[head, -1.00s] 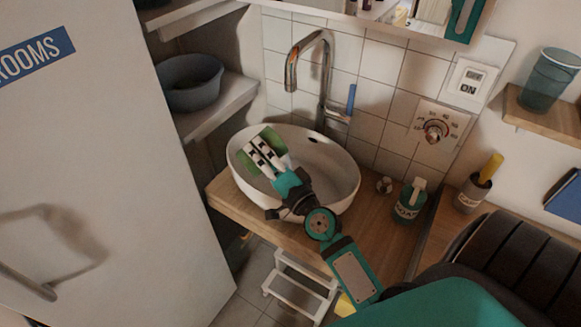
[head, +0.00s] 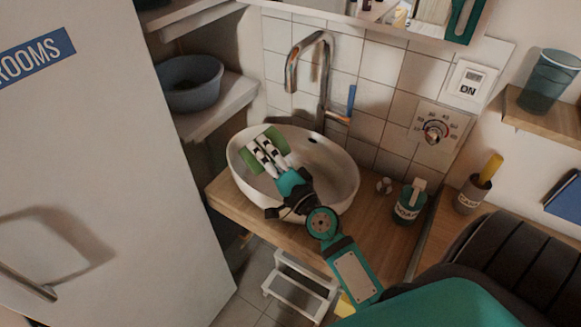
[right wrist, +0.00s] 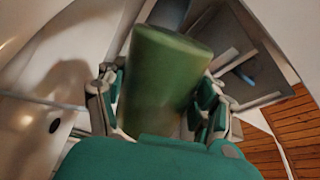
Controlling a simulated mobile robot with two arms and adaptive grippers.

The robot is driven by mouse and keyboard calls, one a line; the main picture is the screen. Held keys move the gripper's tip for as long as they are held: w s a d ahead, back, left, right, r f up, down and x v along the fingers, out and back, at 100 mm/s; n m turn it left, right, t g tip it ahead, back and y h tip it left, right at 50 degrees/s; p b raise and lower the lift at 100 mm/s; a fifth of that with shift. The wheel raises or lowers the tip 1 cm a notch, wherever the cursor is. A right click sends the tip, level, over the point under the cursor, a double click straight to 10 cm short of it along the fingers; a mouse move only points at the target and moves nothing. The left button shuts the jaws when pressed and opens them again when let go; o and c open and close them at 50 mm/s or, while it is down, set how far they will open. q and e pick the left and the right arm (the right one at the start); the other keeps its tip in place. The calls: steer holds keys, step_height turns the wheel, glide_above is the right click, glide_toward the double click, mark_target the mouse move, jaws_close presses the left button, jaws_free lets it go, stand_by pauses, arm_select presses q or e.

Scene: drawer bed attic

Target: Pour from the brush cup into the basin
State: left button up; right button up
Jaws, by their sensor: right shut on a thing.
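The green brush cup (head: 277,138) is in my right gripper (head: 264,153), held above the left part of the white basin (head: 335,180). The cup lies tilted on its side, its ends showing on either side of the fingers. In the right wrist view the cup (right wrist: 165,80) fills the space between the two fingers (right wrist: 160,110), which are shut on its sides. I cannot see into the cup, and nothing is seen falling from it. My left gripper is not in view.
The basin stands on a wooden counter (head: 378,215) below a tall faucet (head: 325,75). A soap bottle (head: 410,203) and another cup with a yellow item (head: 470,193) stand to the right. A white door (head: 100,180) and shelves with a grey bowl (head: 190,85) are at left.

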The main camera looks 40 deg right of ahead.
steer(key=shift+d+r+m+p, duration=0.35)
steer(key=shift+d+m, duration=0.15)
steer(key=shift+m, duration=0.1)
stand_by(0.3)
steer(key=shift+d+f+m+h, duration=0.25)
steer(key=shift+f+m+h, duration=0.1)
steer(key=shift+m, duration=0.65)
stand_by(0.4)
steer(key=shift+d+r+m, duration=0.1)
steer(key=shift+r+m, duration=0.1)
steer(key=shift+m, duration=0.2)
